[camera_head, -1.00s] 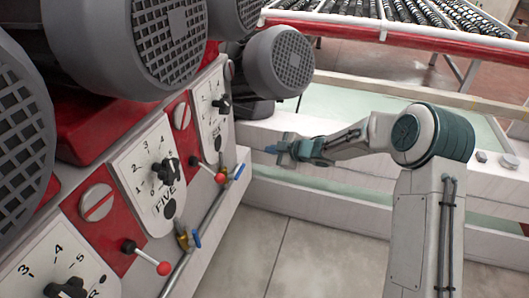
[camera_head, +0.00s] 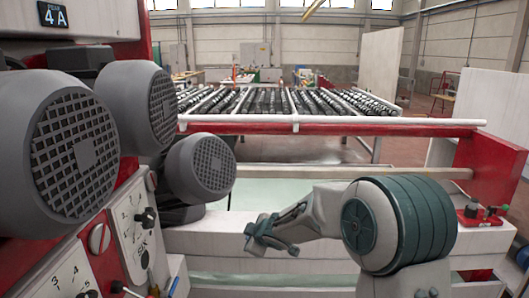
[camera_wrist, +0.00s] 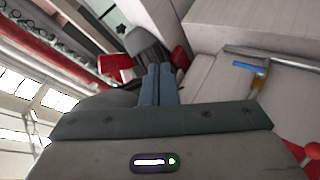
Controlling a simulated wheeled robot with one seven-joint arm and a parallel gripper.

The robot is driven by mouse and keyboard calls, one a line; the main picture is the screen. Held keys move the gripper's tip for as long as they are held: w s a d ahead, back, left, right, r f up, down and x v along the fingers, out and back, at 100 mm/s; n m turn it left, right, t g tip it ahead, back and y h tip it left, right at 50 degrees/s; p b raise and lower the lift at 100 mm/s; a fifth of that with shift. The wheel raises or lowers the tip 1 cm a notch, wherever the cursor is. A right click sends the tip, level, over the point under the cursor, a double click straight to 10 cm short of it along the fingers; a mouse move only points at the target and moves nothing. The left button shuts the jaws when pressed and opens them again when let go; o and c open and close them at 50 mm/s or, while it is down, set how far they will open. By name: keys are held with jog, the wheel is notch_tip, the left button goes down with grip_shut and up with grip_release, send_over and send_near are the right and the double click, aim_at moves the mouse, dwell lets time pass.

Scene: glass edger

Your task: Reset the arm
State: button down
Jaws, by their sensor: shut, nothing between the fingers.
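My gripper (camera_head: 262,238) is in the middle of the head view, at the end of my bent arm. It hangs in front of the pale machine beam, to the right of the grey motors and dials. In the wrist view its two blue-grey fingers (camera_wrist: 158,84) lie together with nothing held between them. The fingertips look small and dim in the head view. My arm reaches in from the right side of the head view.
Grey motors (camera_head: 76,152) and a white dial panel (camera_head: 134,222) stand close on the left. A roller conveyor (camera_head: 290,103) with a red front rail (camera_head: 330,129) lies behind. A red control box (camera_head: 481,215) sits at right. A blue-handled valve (camera_wrist: 249,66) shows in the wrist view.

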jog(key=s+d+r+m+g+h, duration=0.1)
jog(key=s+d+r+m+h, duration=0.25)
jog(key=s+d, duration=0.4)
jog(key=s+d+r+m+h, duration=0.2)
jog(key=s+d+r+m, duration=0.1)
jog(key=s+d+m, duration=0.4)
jog(key=s+d+m+g, duration=0.2)
jog(key=s, duration=0.8)
jog(key=s+d+f+m+g, duration=0.1)
jog(key=s+d+m+g, duration=0.1)
jog(key=s, duration=0.8)
jog(key=shift+s+d+g+y, duration=0.3)
jog(key=shift+g+y, duration=0.1)
jog(key=shift+y, duration=0.05)
jog(key=shift+f+m, duration=0.1)
jog(key=shift+m, duration=0.15)
